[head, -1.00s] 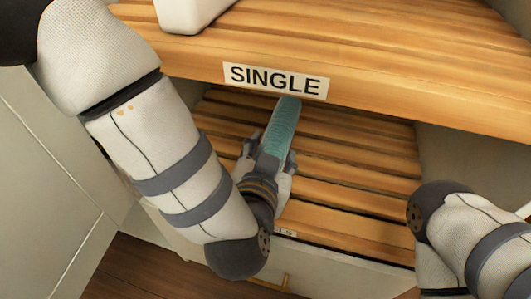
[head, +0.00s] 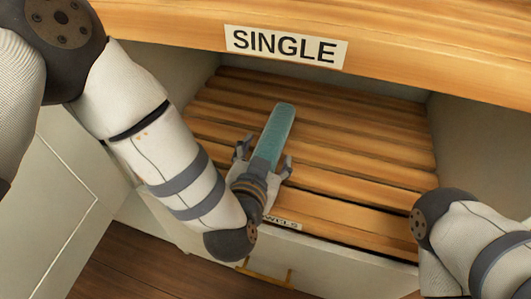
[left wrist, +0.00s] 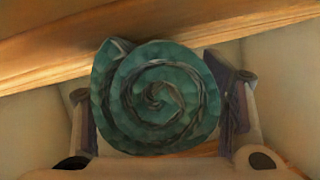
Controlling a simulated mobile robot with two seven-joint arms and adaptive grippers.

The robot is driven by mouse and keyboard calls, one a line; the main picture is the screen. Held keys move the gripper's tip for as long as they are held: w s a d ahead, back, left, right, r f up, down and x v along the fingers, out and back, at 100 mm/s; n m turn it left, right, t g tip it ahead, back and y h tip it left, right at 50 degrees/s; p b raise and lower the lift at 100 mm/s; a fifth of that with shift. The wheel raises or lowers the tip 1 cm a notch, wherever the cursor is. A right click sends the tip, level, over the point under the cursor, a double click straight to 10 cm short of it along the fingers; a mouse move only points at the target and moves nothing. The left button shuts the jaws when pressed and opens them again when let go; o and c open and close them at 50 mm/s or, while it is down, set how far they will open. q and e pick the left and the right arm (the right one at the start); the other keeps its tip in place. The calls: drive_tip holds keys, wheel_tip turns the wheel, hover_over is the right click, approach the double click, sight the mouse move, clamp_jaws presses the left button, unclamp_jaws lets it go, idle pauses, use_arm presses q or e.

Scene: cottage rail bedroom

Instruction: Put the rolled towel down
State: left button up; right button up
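The rolled towel (head: 274,132) is teal and lies lengthwise over the slats of the lower shelf (head: 360,165), its far end pointing towards the back. In the left wrist view its round spiral end (left wrist: 155,98) fills the middle. My left gripper (head: 265,158) is around the near part of the towel, one finger on each side. The fingers look spread, with a narrow gap beside the towel in the head view. Contact under the towel is hidden. My right gripper is out of view; only part of my right arm shows at lower right.
An upper wooden shelf with a "SINGLE" label (head: 286,46) overhangs the lower one. A partly covered label (head: 282,222) is on the lower shelf's front edge. A drawer front with a brass handle (head: 265,272) is below. The slats right of the towel are clear.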

use_arm(q)
drive_tip(key=shift+r, duration=0.2)
drive_tip(key=p+v, duration=0.3)
drive_tip(key=v, duration=0.9)
drive_tip(key=shift+s+f, duration=0.1)
drive_tip(key=shift+f, duration=0.05)
